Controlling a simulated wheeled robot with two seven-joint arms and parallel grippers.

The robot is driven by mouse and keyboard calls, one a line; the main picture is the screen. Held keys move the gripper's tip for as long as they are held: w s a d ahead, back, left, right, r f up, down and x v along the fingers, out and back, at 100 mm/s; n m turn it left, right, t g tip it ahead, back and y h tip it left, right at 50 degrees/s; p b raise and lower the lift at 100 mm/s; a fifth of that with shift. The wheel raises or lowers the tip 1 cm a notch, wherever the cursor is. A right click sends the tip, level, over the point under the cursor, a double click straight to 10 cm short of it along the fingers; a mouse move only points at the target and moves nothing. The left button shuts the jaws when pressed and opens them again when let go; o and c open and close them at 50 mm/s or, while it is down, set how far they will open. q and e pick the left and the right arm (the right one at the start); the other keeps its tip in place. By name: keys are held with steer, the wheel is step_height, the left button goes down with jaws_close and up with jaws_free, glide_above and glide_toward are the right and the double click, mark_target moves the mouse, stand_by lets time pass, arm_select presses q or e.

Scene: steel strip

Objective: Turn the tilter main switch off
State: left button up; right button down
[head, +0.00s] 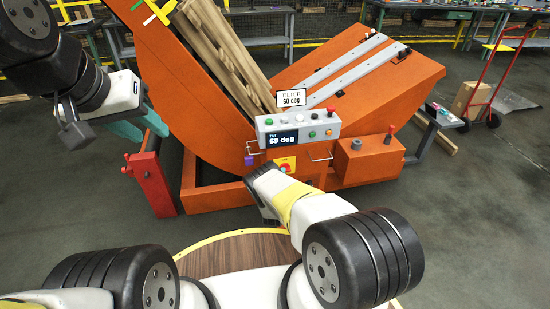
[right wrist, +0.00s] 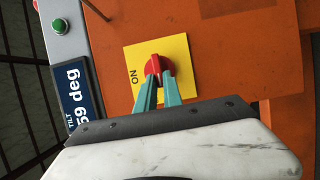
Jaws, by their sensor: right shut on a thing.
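The tilter (head: 380,75) is a large orange machine, and its bed is tilted. Its main switch is a red rotary knob (right wrist: 158,66) on a yellow plate (right wrist: 178,48) marked ON; the plate also shows in the head view (head: 285,163). My right gripper (right wrist: 158,82) has its teal fingers closed on the red knob. In the head view the right gripper's fingers are hidden behind its wrist. My left gripper (head: 76,134) is raised at the left, away from the switch; its finger opening is not clear.
A grey control box (head: 325,122) with several buttons reads "59 deg" and sits just above the switch. A sign (head: 291,98) reads "TILTER 60 deg". A red post (head: 150,183) stands left of the machine. A red hand truck (head: 497,85) stands at the far right. Open floor lies at the right.

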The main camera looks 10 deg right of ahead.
steer(key=shift+f, duration=0.1)
steer(key=c, duration=1.5)
jaws_free()
steer(key=v, duration=0.8)
